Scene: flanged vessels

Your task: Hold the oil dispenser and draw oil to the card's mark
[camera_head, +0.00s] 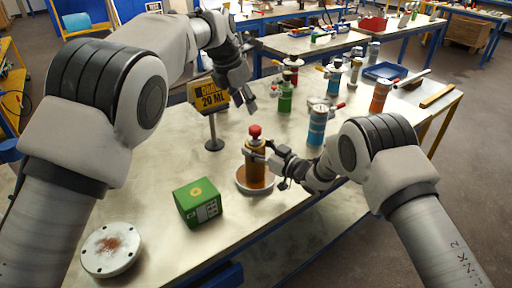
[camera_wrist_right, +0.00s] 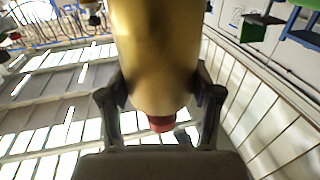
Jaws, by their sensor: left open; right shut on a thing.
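The oil dispenser (camera_head: 255,169) is an amber-gold cylinder with a red top. It stands upright in or over a shallow white dish (camera_head: 241,186) with brown inside. My right gripper (camera_head: 268,156) is shut on its side from the right. In the right wrist view the gold body (camera_wrist_right: 157,50) lies between the two fingers (camera_wrist_right: 160,92), its red part beyond them. The yellow card (camera_head: 207,98) on a stand reads "20 ML", its upper line partly hidden by my left arm. My left gripper (camera_head: 248,101) is open and empty, right of the card and above the dispenser.
A green box (camera_head: 198,203) stands left of the dish, and a white round flange with a rusty patch (camera_head: 111,248) lies at the front left. A blue bottle (camera_head: 317,126), a green bottle (camera_head: 286,96) and an orange one (camera_head: 380,97) stand behind right. The left middle tabletop is clear.

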